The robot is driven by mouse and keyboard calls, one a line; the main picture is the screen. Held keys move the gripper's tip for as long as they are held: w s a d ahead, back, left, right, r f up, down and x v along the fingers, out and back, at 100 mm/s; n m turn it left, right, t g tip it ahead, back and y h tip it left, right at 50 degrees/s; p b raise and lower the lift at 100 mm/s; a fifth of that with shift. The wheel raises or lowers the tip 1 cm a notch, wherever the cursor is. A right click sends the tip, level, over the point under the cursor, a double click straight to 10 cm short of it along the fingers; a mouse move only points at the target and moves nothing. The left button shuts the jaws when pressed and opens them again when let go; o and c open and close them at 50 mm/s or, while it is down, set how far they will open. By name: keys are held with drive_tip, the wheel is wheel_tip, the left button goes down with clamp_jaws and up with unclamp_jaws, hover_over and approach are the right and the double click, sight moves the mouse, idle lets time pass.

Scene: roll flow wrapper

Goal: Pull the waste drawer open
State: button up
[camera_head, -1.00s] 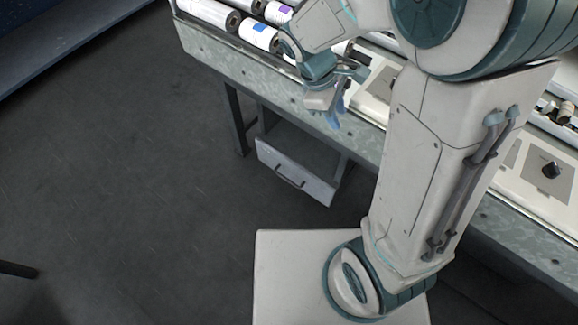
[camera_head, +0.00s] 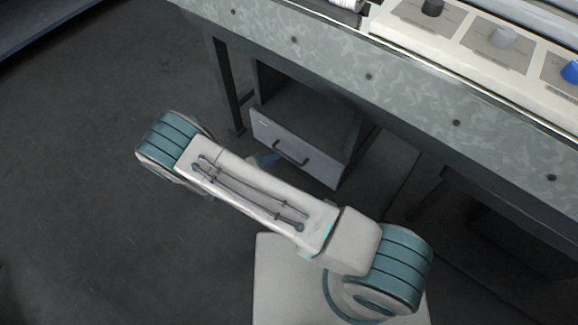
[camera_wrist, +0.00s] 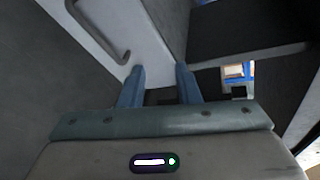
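The waste drawer (camera_head: 322,163) has a pale grey front and sits low under the bench. Its dark bar handle (camera_head: 291,153) is in plain view. In the wrist view the drawer front (camera_wrist: 148,32) runs away from the camera, with the handle (camera_wrist: 103,36) at upper left. My gripper (camera_wrist: 161,68) has its two blue fingers apart, with nothing seen held between them. The handle's near end lies just left of the left fingertip; I cannot tell whether they touch. In the head view my arm hides most of the gripper; only a small blue part shows left of the handle.
The grey bench (camera_head: 368,76) runs above the drawer, with a dark leg (camera_head: 226,85) to its left. A cream control panel (camera_head: 470,35) with several knobs lies on top. The floor (camera_head: 80,180) at left is clear. Dark space lies under the bench to the right.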

sight(289, 158)
wheel_tip(289, 158, down, 11)
drive_tip(key=s+a+n+t+y+b, duration=0.1)
drive_tip(key=a+n+t+y+b, duration=0.15)
drive_tip(key=n, duration=0.35)
drive_tip(key=shift+t+h, duration=0.35)
drive_tip(key=shift+t, duration=0.1)
drive_tip(key=b+x, duration=0.2)
drive_tip(key=x, duration=0.4)
drive_tip(key=b+x, duration=0.2)
drive_tip(key=x, duration=0.5)
drive_tip(key=shift+d, duration=0.4)
clamp_jaws()
